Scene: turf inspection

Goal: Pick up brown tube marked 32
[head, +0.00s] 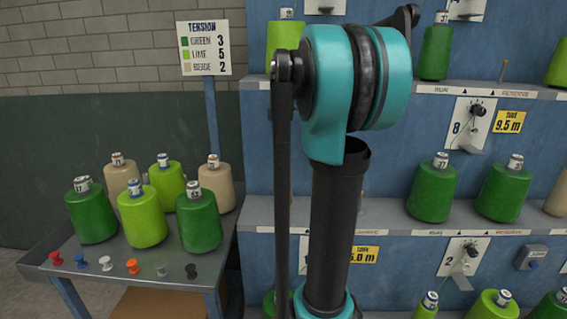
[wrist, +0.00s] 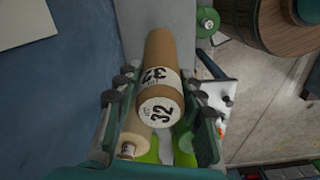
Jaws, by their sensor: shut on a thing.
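The brown tube (wrist: 158,62) shows in the wrist view with a white label reading 32 on its near end and another white label on its side. My gripper (wrist: 160,88) is shut on it, with a dark finger on its left and another on its right. The tube points away from the wrist camera. Neither my gripper nor the tube can be made out in the head view, where my arm fills the middle.
In the head view a side table (head: 130,262) holds green, lime and beige cones and several coloured pegs. A blue rack (head: 395,170) with shelves of cones stands behind my arm. A tension sign (head: 204,48) hangs at the left. A wooden drum (wrist: 275,22) shows in the wrist view.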

